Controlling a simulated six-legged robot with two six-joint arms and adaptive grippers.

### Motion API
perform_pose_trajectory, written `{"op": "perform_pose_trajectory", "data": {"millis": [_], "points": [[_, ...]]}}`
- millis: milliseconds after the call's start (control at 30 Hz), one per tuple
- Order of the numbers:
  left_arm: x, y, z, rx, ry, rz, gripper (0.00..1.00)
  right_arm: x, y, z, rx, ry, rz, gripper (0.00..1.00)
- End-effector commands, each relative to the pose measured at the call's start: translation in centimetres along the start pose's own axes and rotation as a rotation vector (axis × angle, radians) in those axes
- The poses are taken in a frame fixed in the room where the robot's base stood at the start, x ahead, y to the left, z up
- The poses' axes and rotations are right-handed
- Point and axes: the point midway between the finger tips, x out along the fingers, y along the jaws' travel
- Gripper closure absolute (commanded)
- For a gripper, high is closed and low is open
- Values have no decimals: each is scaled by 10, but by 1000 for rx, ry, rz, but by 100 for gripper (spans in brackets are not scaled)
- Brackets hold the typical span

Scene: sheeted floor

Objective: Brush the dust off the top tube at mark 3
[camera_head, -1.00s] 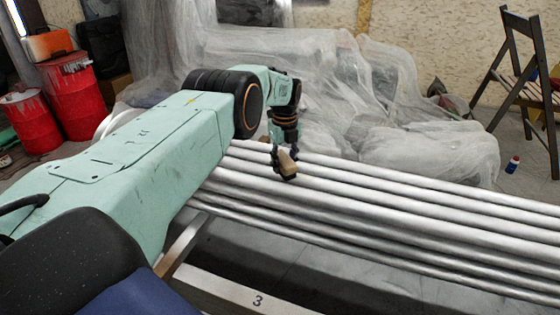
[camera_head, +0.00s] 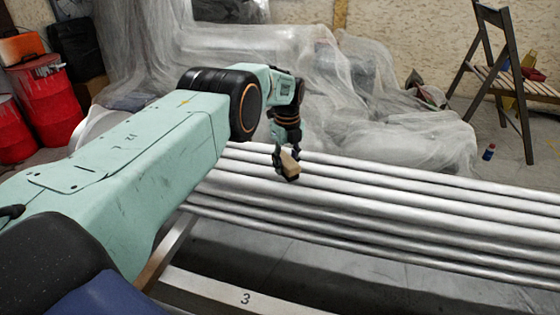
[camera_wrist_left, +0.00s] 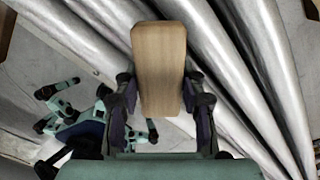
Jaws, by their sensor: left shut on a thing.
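Several long grey tubes (camera_head: 390,198) lie side by side, running from centre left to the right edge in the head view. They also fill the upper part of the left wrist view (camera_wrist_left: 225,60). The mark 3 (camera_head: 245,298) is on a pale bar in front of and below the tubes. My left gripper (camera_head: 286,170) is shut on the wooden handle of a brush (camera_head: 290,163), over the far tubes. The handle is a plain light-brown block in the left wrist view (camera_wrist_left: 158,65). The bristles are hidden, so contact with a tube cannot be told. My right gripper is out of view.
Clear plastic sheeting (camera_head: 330,100) is heaped behind the tubes. Red drums (camera_head: 52,100) stand at the back left. A folding wooden chair (camera_head: 505,85) and a small blue bottle (camera_head: 489,152) are on the floor at the back right.

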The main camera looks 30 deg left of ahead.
Motion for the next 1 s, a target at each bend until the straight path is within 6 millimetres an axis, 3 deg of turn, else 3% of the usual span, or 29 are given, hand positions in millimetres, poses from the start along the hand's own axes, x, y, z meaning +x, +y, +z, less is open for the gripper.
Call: {"op": "perform_pose_trajectory", "data": {"millis": [600, 1000], "points": [[-2, -24, -26, 1, 0, -1, 85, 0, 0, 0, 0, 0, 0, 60], [-6, -25, -27, -1, -1, -2, 85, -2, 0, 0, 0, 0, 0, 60]]}}
